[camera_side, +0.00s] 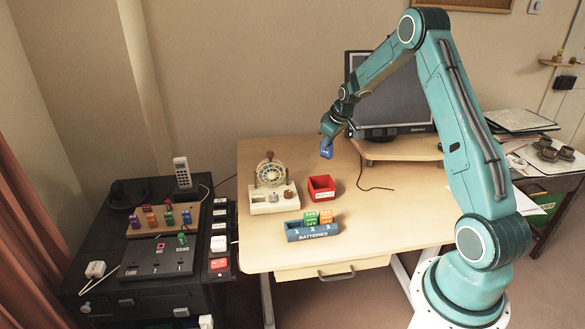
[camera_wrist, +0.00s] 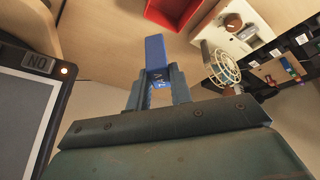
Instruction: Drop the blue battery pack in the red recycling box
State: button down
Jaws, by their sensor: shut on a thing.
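The blue battery pack (camera_side: 326,149) is held in my gripper (camera_side: 331,132), above the desk and a little above and right of the red box in the side view. In the wrist view the blue pack (camera_wrist: 155,55) sticks out between the two fingers of my gripper (camera_wrist: 157,82), which are shut on it. The red recycling box (camera_side: 321,188) stands open on the desk; what is inside it is hard to see. In the wrist view part of the red box (camera_wrist: 172,10) shows at the top edge, apart from the pack.
A blue battery tray (camera_side: 312,235) holds green and orange packs (camera_side: 318,217). A cream device with a wheel (camera_side: 271,185) stands left of the box. A monitor (camera_side: 395,95) is behind my arm, and a thin cable (camera_side: 372,187) lies on the desk. The desk's front right is clear.

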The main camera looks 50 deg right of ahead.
aim_at(327, 157)
jog(key=shift+f, duration=0.15)
jog(key=shift+f, duration=2.8)
jog(key=c, duration=1.2)
grip_release()
jog(key=shift+o, duration=0.2)
jog(key=v, duration=1.3)
jog(key=shift+s+r, duration=0.2)
jog(key=shift+r, duration=0.15)
